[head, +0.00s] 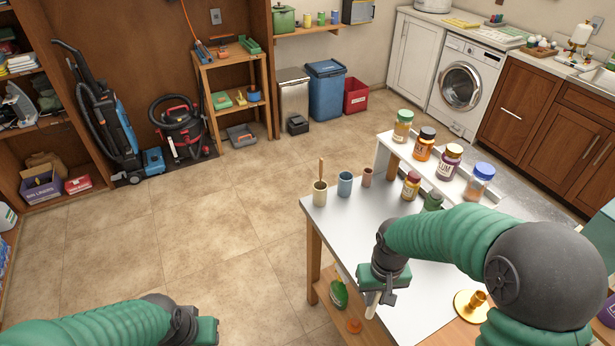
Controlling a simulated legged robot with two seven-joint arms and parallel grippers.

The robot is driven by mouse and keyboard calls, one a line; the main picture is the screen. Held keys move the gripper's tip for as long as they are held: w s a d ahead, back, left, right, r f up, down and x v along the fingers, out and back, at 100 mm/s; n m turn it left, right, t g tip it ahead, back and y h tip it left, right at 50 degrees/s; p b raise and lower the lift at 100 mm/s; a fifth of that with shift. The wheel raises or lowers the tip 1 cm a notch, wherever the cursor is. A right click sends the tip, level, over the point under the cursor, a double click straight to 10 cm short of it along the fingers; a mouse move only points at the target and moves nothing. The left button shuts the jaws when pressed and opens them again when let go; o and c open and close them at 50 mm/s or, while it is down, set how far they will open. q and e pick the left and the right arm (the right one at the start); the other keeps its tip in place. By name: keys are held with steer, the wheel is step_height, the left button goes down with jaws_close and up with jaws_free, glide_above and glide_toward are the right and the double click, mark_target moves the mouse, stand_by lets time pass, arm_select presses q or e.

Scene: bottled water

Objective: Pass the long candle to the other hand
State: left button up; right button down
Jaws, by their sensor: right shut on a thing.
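The candle (372,305) is pale cream, and only a short length shows below my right gripper (377,291). My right gripper points down and is shut on the candle, near the left front part of the white tabletop (415,310). The candle's upper part is hidden by the gripper. My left gripper (212,329) is low at the bottom left, over the floor, well left of the candle and apart from it. Its fingers are too unclear to tell if they are open or shut.
Cream (320,197), blue (345,187) and brown (367,178) cups stand at the far left edge. Several jars stand on and by a white riser (393,157). Floor is open between the grippers.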

steer(key=w+a+f+n, duration=0.1)
steer(key=w+a+n, duration=0.2)
steer(key=a, duration=2.1)
arm_select(q)
steer(key=shift+a, duration=0.1)
steer(key=shift+o, duration=1)
steer(key=shift+w, duration=0.1)
steer(key=w+a+f+m+t+h, duration=0.1)
steer(key=w+f+m+t, duration=0.3)
steer(key=w, duration=0.3)
steer(key=w+a+f+m+t+h, duration=0.1)
steer(key=w+a+f+m+h, duration=0.1)
steer(key=w+f+m, duration=0.45)
steer(key=s+d+m+h, duration=0.2)
steer(key=s+d+h, duration=0.85)
steer(key=h, duration=0.25)
steer(key=x, duration=1.2)
steer(key=shift+w+r, duration=0.2)
steer(key=shift+r, duration=0.35)
arm_select(e)
steer(key=s, duration=0.5)
steer(key=shift+s+a+f, duration=0.1)
steer(key=shift+s+f, duration=0.05)
